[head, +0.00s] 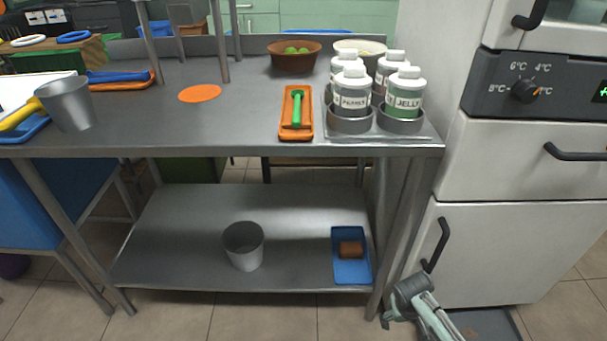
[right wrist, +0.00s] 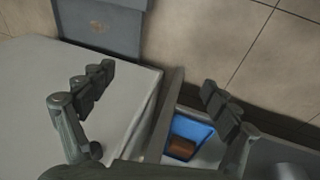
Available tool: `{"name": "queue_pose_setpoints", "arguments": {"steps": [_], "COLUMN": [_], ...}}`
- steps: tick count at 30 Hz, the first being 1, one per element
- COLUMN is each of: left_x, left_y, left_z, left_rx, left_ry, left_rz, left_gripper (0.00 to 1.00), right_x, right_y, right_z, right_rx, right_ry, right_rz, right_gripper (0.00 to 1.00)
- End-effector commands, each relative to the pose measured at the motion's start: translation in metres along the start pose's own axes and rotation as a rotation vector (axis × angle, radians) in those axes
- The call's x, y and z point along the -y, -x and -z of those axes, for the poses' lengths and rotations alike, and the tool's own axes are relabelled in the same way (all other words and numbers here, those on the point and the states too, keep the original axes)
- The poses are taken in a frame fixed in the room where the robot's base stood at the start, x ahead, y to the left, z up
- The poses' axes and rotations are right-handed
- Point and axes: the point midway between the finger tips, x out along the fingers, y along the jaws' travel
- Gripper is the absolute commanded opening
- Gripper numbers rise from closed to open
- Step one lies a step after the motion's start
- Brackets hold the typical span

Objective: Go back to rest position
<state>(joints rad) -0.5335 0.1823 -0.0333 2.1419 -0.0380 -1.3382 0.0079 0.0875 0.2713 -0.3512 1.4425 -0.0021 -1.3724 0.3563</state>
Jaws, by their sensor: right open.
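My right gripper (head: 391,312) is low in front of the white fridge (head: 500,255), to the right of the steel table's leg. In the right wrist view its two fingers (right wrist: 160,88) are spread wide with nothing between them. In that view the fridge side and a table leg lie beyond the fingers. My left gripper does not show in either view.
A steel table (head: 230,125) stands ahead, holding white-capped jars (head: 403,95), an orange tray (head: 296,132) and a metal cup (head: 68,103). Its lower shelf (head: 190,235) holds a metal cup (head: 244,246) and a blue tray (head: 351,276) with a brown piece. Open floor lies in front.

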Motion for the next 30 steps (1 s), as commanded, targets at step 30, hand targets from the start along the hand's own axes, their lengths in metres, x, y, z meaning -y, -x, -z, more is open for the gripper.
{"name": "queue_pose_setpoints", "arguments": {"steps": [30], "left_x": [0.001], "left_y": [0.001], "left_z": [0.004], "left_rx": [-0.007], "left_ry": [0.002], "left_rz": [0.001], "left_gripper": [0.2], "right_x": [-0.177], "right_y": [0.055], "right_z": [-0.075], "right_rx": [-0.096], "right_ry": [0.258], "right_rz": [-0.23], "right_gripper": [0.89]}}
